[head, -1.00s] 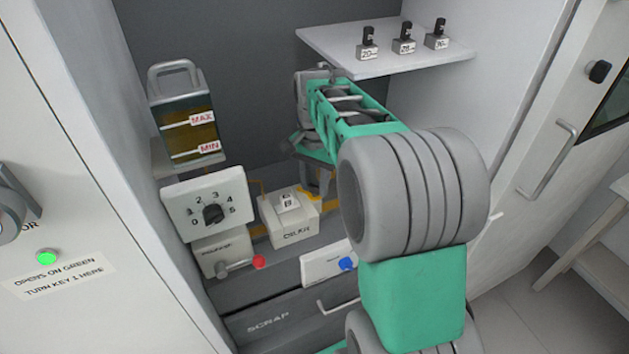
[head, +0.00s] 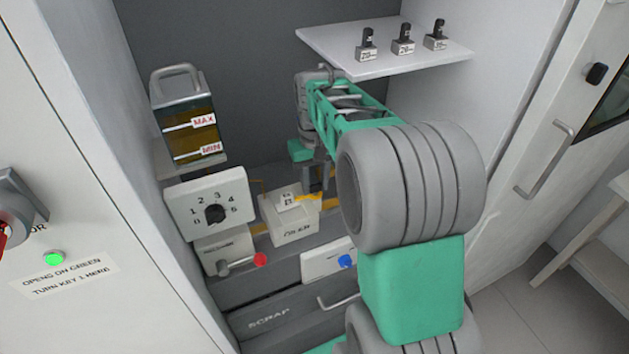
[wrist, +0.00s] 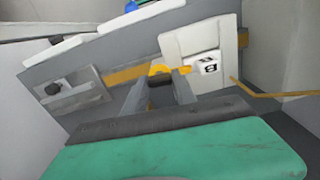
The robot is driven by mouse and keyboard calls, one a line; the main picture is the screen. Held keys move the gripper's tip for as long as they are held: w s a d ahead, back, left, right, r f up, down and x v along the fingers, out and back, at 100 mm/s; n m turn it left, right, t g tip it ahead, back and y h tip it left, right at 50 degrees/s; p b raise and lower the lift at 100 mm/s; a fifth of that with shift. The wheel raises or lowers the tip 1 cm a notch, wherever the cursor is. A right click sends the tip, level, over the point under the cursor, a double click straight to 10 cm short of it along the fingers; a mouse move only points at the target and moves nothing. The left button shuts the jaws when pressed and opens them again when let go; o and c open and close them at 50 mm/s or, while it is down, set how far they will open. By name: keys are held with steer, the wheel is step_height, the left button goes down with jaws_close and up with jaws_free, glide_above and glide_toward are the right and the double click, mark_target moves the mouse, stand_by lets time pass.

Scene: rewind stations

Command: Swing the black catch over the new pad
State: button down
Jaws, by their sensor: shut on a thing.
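The white box marked OILER (head: 292,228) sits on the grey bench. A small white block with a black marking (head: 286,200) is on its top, and it also shows in the wrist view (wrist: 207,64). A yellow piece (wrist: 168,69) lies at the box's edge, right by my fingertips. My gripper (wrist: 160,84) is shut on a small dark piece (wrist: 160,79), which looks like the black catch. In the head view my gripper (head: 318,182) points down at the box's right side, and the catch is hidden there. I cannot tell which part is the new pad.
A dial box (head: 208,205) and an oil tank (head: 185,125) stand to the left. A red-knobbed lever (head: 260,260) and a blue-knobbed panel (head: 328,260) are in front, above the SCRAP drawer (head: 270,318). A shelf (head: 340,58) with small black-topped blocks hangs above right.

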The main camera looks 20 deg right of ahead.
mark_target(315, 185)
steer(key=shift+n, duration=0.6)
steer(key=c, duration=1)
jaws_free()
step_height(315, 185, up, 8)
steer(key=shift+f, duration=0.1)
steer(key=s+a+f+t, duration=0.1)
steer(key=s+a+f, duration=0.2)
steer(key=s+a, duration=0.2)
steer(key=s+a+f+t, duration=0.2)
steer(key=s+a+f, duration=0.2)
steer(key=s, duration=0.5)
steer(key=shift+s+a, duration=0.2)
steer(key=shift+a, duration=0.5)
